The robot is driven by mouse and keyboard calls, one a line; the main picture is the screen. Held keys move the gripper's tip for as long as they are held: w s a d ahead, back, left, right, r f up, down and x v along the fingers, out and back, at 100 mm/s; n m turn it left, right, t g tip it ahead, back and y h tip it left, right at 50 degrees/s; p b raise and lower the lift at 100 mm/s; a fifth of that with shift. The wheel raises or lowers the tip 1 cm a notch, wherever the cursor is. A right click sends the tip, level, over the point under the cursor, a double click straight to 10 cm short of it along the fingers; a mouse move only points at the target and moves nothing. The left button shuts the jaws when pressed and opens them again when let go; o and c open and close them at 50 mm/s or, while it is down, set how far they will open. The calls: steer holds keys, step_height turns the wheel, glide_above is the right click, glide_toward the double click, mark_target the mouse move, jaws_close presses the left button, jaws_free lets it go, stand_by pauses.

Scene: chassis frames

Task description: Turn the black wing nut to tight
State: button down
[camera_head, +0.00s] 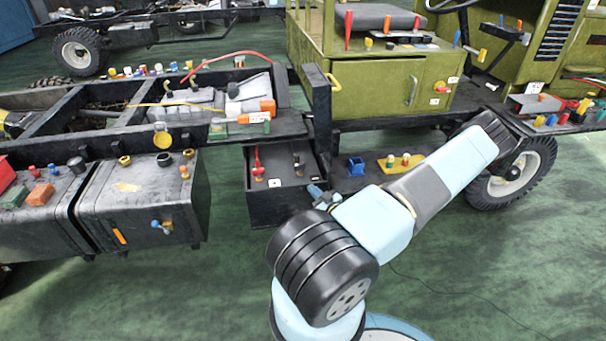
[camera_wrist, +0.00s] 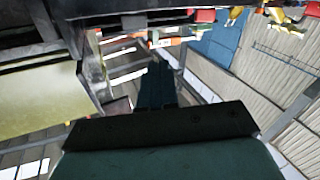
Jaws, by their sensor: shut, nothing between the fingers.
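A dark upright fitting (camera_head: 298,164) stands in the black open box (camera_head: 275,205) below the chassis rail in the head view. It may be the black wing nut, but it is too small to tell its shape or how far it is turned. In the wrist view my gripper (camera_wrist: 157,75) points away from the camera, with its dark fingers together and nothing visible between them. No wing nut can be made out near the fingertips there.
A red-handled fitting (camera_head: 258,161) stands left in the same box. A blue part (camera_head: 356,166) and a yellow plate (camera_head: 402,163) lie to its right. The black tanks (camera_head: 140,205), green cab (camera_head: 385,90) and front wheel (camera_head: 512,176) bound the space.

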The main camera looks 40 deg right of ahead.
steer(key=s+d+f+m+h, duration=0.1)
steer(key=f+m, duration=0.1)
steer(key=m, duration=0.1)
steer(key=h, duration=0.1)
glide_toward(297, 169)
steer(key=shift+m+g, duration=0.3)
steer(key=x, duration=0.6)
steer(key=shift+w+d+r, duration=0.2)
steer(key=shift+w+r, duration=0.05)
steer(key=shift+w, duration=0.05)
steer(key=shift+w+a+r, duration=0.1)
steer(key=shift+w, duration=0.4)
